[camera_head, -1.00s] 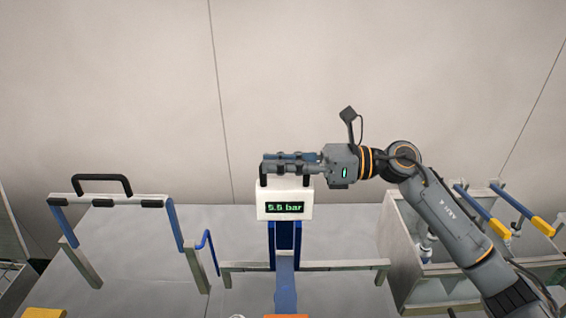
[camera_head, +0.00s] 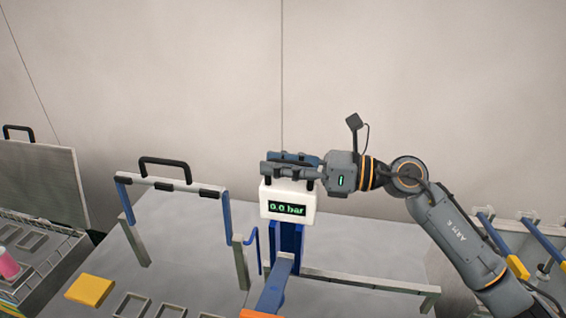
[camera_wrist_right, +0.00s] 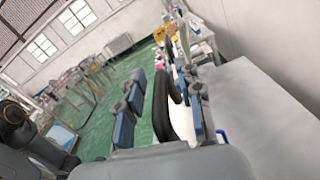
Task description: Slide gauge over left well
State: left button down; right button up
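The gauge (camera_head: 288,196) is a white box reading 0.0 bar on a blue upright, in the middle of the head view. My right gripper (camera_head: 290,164) reaches across its top from the right, its two fingers along either side of the black handle. The fingers hide most of the handle in the head view; in the wrist view the handle (camera_wrist_right: 163,105) stands between them. I cannot make out the left well. My left gripper is in neither view.
Left of the gauge stand a blue hook (camera_head: 253,250) and a grey-and-blue frame with a black handle (camera_head: 166,166). A rail (camera_head: 375,285) runs right from the upright. A yellow-orange block (camera_head: 90,290) lies front left. A bin with blue bars stands at far right.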

jog(key=shift+d, duration=0.25)
jog(key=v, duration=1.1)
jog(key=shift+d, duration=0.2)
jog(key=shift+s, duration=0.1)
